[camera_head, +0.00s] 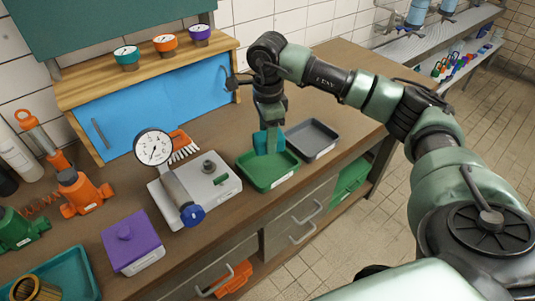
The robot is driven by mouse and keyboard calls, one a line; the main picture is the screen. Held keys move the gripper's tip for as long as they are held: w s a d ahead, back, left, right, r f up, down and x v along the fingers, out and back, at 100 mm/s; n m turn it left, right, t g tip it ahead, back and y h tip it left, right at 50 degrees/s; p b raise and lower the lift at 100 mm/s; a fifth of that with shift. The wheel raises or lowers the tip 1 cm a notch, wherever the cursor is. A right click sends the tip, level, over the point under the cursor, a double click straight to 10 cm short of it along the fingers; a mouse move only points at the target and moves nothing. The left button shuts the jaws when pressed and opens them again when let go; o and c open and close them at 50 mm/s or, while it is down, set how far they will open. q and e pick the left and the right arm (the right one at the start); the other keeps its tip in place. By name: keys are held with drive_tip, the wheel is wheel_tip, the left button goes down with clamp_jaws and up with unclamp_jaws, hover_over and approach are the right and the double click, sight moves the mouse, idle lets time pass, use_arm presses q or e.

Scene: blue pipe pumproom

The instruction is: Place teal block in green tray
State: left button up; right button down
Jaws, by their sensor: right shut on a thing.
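The teal block (261,140) is between the fingers of my right gripper (270,138), which points down and is shut on it. The gripper and block are at the back part of the green tray (257,182), over or just inside it. I cannot tell whether the block touches the tray floor. The fingers hide part of the block. The front of the green tray is bare apart from a small light mark. My left gripper is not in view.
A grey tray (312,138) stands right beside the green tray. A blue-doored cabinet (155,105) stands behind. Drawers lie below the bench edge.

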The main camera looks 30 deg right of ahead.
wheel_tip(320, 180, down, 4)
drive_tip(key=shift+f+p, duration=0.1)
drive_tip(key=shift+p, duration=0.25)
wheel_tip(320, 180, down, 3)
drive_tip(key=shift+r+p, duration=0.2)
drive_tip(key=shift+p, duration=0.1)
drive_tip(key=shift+w+f, duration=0.1)
drive_tip(key=shift+f, duration=0.45)
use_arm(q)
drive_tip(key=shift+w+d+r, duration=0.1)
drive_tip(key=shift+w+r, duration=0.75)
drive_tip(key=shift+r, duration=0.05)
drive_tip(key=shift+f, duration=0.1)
use_arm(e)
drive_tip(key=c, duration=0.7)
unclamp_jaws()
drive_tip(key=shift+f, duration=0.1)
use_arm(q)
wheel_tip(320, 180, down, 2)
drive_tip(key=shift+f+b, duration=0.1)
drive_tip(key=shift+b, duration=1.05)
use_arm(e)
wheel_tip(320, 180, up, 12)
drive_tip(key=shift+r, duration=0.15)
